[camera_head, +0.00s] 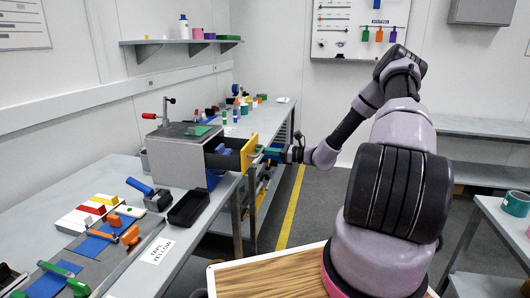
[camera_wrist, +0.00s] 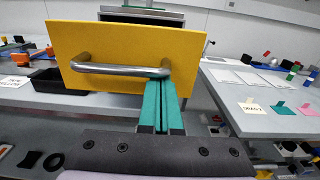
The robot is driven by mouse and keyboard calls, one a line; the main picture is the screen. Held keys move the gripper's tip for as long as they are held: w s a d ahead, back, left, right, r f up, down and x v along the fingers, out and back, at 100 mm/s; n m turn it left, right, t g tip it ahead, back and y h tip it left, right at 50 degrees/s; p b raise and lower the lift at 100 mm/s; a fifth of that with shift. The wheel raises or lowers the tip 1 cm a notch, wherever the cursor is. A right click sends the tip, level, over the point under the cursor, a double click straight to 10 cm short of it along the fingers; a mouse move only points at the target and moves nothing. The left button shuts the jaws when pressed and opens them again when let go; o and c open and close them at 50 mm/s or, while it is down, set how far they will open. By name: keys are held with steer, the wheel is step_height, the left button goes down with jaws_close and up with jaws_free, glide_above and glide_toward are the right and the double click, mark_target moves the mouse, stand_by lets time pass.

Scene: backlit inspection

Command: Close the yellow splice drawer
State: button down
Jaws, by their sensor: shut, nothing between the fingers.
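The yellow splice drawer (camera_head: 249,153) stands pulled out from the grey cabinet (camera_head: 178,160) on the bench, with its dark inside and a blue item visible. Its yellow front (camera_wrist: 110,50) with a silver bar handle (camera_wrist: 115,69) fills the upper left of the wrist view. My gripper (camera_head: 268,152) is just in front of the yellow front. In the wrist view its teal fingers (camera_wrist: 161,88) are shut together and empty. Their tips are at the right end of the handle; I cannot tell whether they touch it or the front.
A black tray (camera_head: 188,208) and a blue-handled tool (camera_head: 147,192) lie on the bench before the cabinet. A red-handled clamp (camera_head: 165,110) stands on the cabinet. Small coloured items are spread along the bench behind. The floor aisle (camera_head: 315,200) right of the bench is clear.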

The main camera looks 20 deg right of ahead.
mark_target(229, 150)
steer(key=x, duration=1.4)
steer(key=shift+a+r, duration=0.1)
steer(key=shift+a, duration=0.05)
steer(key=shift+w+a, duration=0.1)
